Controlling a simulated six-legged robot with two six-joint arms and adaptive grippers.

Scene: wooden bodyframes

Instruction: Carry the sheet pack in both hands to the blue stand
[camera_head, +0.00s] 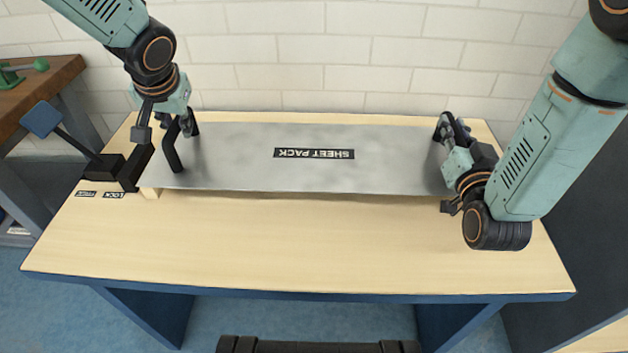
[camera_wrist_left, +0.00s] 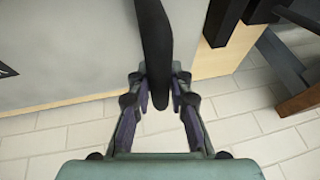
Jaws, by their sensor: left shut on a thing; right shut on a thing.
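The sheet pack (camera_head: 240,165) is a long grey plate with an upside-down SHEET PACK label. The left wrist view shows this handle (camera_wrist_left: 154,35) between the fingers of the left gripper (camera_wrist_left: 160,95), beside the grey sheet (camera_wrist_left: 70,45). My right gripper (camera_head: 446,135) is shut at the pack's right end; its hold is partly hidden. I cannot identify a separate blue stand.
The pale table (camera_head: 300,245) has a blue front edge and blue legs. A black lever with a blue square end (camera_head: 41,119) stands left of the pack, by LOCK and FREE labels (camera_head: 114,195). A brown bench (camera_head: 50,78) is at far left. The table front is clear.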

